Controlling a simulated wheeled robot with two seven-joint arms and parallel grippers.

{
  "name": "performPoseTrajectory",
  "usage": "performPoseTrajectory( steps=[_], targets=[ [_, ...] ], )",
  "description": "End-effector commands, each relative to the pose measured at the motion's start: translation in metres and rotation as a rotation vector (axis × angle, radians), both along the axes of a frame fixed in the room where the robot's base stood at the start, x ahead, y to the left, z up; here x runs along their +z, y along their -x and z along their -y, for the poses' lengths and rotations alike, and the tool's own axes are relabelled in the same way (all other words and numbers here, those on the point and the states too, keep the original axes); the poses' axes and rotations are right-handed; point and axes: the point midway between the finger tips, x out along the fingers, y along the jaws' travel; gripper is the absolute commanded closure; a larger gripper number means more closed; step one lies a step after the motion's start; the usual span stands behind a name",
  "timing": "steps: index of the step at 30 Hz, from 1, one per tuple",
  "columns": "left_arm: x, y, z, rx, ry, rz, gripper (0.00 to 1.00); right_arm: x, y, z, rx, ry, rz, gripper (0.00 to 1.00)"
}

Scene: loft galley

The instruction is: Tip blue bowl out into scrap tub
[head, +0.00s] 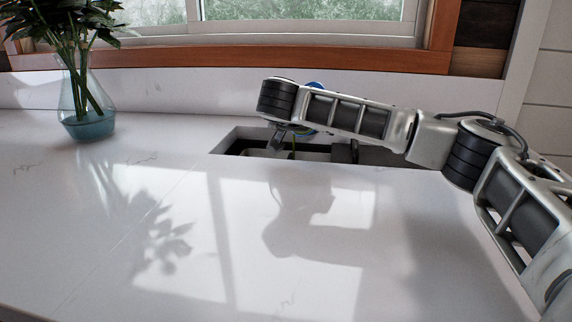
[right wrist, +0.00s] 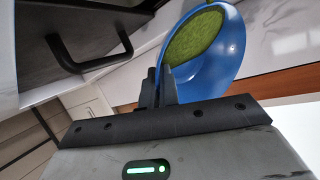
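The blue bowl (right wrist: 226,50) fills the upper right of the right wrist view, with a green mass (right wrist: 194,37) inside it. My right gripper (right wrist: 160,84) is shut on the bowl's rim. In the head view my right arm reaches in from the right over the sunken opening in the counter. Only a sliver of the blue bowl (head: 316,87) shows behind my arm; the rest is hidden. A small green strip shows below my wrist, above the opening. I cannot make out the scrap tub for certain. My left gripper is not in view.
The opening's rim (head: 232,140) lies at the back of the white counter (head: 130,230). A glass vase (head: 88,115) with leafy stems stands at the left back, below the window. The front counter is clear. A black bar handle (right wrist: 90,45) shows in the wrist view.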

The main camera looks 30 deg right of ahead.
Motion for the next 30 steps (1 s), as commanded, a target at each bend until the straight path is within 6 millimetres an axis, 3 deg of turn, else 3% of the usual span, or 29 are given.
performPoseTrajectory(
  steps=[30],
  targets=[
    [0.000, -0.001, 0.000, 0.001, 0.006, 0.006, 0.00, 0.016, 0.003, -0.002, -0.008, 0.113, 0.006, 1.00]
  ],
)
